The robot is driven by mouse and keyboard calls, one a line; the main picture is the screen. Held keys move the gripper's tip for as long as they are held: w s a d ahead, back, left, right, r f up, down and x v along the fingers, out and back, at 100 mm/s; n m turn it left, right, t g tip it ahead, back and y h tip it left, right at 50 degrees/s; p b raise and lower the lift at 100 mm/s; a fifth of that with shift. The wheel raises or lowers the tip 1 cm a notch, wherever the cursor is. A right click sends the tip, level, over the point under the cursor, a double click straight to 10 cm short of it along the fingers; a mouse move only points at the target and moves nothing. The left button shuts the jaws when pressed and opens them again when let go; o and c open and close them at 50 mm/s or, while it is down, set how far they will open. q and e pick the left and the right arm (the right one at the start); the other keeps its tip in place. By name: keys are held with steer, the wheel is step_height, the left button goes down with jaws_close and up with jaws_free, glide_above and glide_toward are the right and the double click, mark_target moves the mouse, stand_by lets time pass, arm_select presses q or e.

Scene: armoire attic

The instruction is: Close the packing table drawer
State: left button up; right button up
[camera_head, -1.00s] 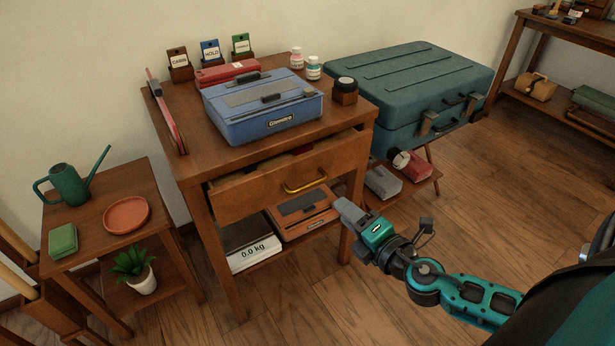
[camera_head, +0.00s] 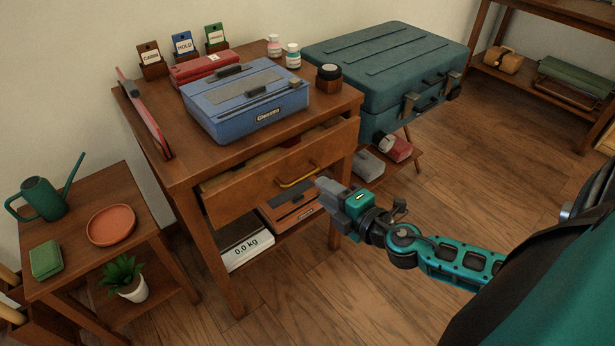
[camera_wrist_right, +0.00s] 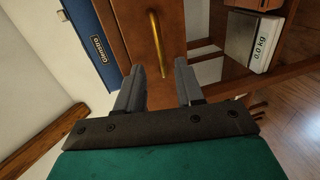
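The packing table (camera_head: 185,173) stands in the middle of the head view. Its wooden drawer (camera_head: 243,194) is pulled out, with a gap showing behind its front. A brass handle (camera_head: 298,177) is on the drawer front. My right gripper (camera_head: 326,186) is just in front of the drawer, close to the handle's right end. In the right wrist view, the gripper's two fingers (camera_wrist_right: 157,85) are apart with nothing between them. The handle (camera_wrist_right: 157,45) lies ahead of the gap between the fingertips and looks apart from them. My left gripper is not seen.
A blue case (camera_head: 246,102) sits on the tabletop. A teal suitcase (camera_head: 385,65) stands to the right. An orange case (camera_head: 291,207) and a white scale (camera_head: 246,250) are on the shelf below the drawer. A side table (camera_head: 75,262) stands at left. Floor is clear in front.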

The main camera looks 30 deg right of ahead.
mark_target(305, 178)
steer(key=x, duration=0.7)
jaws_close()
stand_by(0.4)
steer(key=shift+w, duration=0.1)
